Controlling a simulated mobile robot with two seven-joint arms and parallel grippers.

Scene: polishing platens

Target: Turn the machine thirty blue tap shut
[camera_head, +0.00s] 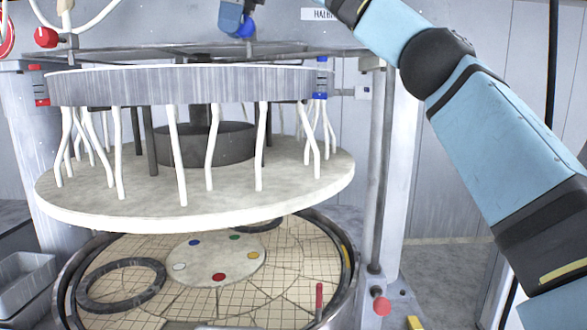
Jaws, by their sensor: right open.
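The blue tap (235,19) shows as a blue knob at the top edge, above the machine's upper plate. My right arm comes in from the right and its wrist runs out of the top of the picture. Only a small grey piece of what looks like my right gripper (251,5) shows, close beside the blue tap at its upper right. The jaws are open. The picture does not show whether they touch or straddle the tap. The tap's upper part and turning angle are hard to make out. My left gripper is not in view.
The tiled lower platen (295,265) carries a dark ring (85,297). A red knob (46,37) is at upper left. A post (381,170) stands right of the plates.

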